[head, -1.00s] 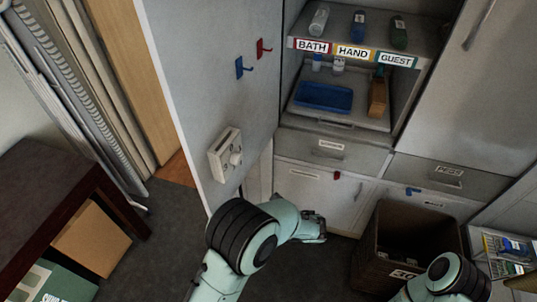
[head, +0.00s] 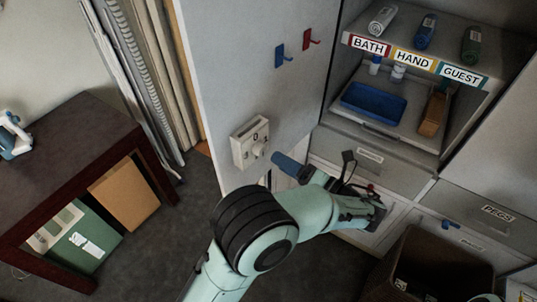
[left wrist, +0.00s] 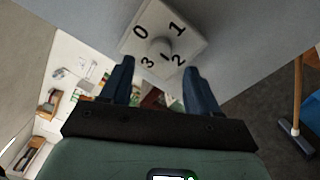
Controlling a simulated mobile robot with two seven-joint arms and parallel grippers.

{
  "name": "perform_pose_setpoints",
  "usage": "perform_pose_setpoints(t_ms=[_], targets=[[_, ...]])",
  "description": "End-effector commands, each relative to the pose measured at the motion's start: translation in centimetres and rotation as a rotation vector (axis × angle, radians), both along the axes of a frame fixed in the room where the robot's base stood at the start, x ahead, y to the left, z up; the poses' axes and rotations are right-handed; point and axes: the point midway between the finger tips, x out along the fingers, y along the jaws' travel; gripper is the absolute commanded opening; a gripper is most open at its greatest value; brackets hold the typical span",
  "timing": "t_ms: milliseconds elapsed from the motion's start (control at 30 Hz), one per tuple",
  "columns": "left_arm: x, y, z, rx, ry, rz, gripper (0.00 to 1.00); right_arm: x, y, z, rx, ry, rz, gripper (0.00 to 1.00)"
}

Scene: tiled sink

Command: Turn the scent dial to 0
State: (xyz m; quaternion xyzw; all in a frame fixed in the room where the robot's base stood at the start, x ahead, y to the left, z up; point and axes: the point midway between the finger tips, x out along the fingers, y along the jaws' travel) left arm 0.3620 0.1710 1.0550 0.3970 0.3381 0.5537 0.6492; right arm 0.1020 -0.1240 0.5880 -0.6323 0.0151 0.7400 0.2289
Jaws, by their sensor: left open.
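The scent dial (head: 246,151) is a pale square box with a round knob on the grey door panel. In the left wrist view the dial (left wrist: 184,37) is tilted, with 0, 1, 2 and 3 around its knob (left wrist: 160,47). A small dark mark shows near the knob between 3 and 2; I cannot tell the setting surely. My left gripper (head: 282,160) is open just right of the dial in the head view. In the wrist view its blue fingers (left wrist: 159,68) are spread below the knob, apparently not touching it.
Blue (head: 281,56) and red (head: 308,39) hooks stick out of the panel above the dial. An open cabinet with a blue tray (head: 374,103) stands to the right. A brown bin (head: 432,262) is at lower right, a dark table (head: 75,140) at left.

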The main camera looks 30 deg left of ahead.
Motion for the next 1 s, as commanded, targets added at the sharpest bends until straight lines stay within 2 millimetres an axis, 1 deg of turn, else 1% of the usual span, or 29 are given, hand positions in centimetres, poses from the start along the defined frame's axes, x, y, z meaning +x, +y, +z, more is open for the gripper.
perform_pose_setpoints(t_ms=[33, 100, 300, 467, 700, 767, 800, 867, 900, 1000], targets=[[0.1, 1.2, 0.0, -0.001, 0.000, 0.004, 0.61, -0.1, 0.0, -0.2, 0.000, 0.001, 0.000, 0.36], [0.3, 2.4, -0.1, -0.001, 0.001, 0.004, 0.61, -0.1, 0.0, -0.3, 0.000, 0.001, -0.001, 0.36], [0.7, 4.8, 0.0, -0.001, 0.001, 0.002, 0.61, -0.2, 0.0, -0.4, -0.001, 0.002, 0.000, 0.36], [0.9, 5.4, 0.0, 0.000, 0.001, 0.000, 0.61, -0.2, 0.0, -0.4, -0.001, 0.002, 0.000, 0.36], [0.9, 5.5, 0.0, -0.001, 0.001, 0.000, 0.61, -0.2, 0.0, -0.4, -0.001, 0.002, 0.000, 0.36], [0.9, 5.4, 0.0, -0.001, 0.001, 0.000, 0.41, -0.2, 0.0, -0.4, -0.001, 0.002, 0.000, 0.36], [0.9, 5.4, 0.0, -0.001, 0.001, 0.000, 0.28, -0.2, 0.0, -0.4, -0.001, 0.002, 0.000, 0.36], [0.9, 5.4, 0.0, -0.001, 0.001, 0.000, 0.09, -0.2, 0.0, -0.4, -0.001, 0.002, 0.000, 0.36], [0.9, 5.4, 0.0, -0.001, 0.001, 0.000, 0.04, -0.2, 0.0, -0.4, -0.001, 0.002, 0.000, 0.36], [0.9, 5.4, 0.0, 0.000, 0.000, 0.000, 0.05, -0.2, 0.0, -0.4, -0.001, 0.002, 0.000, 0.36]])
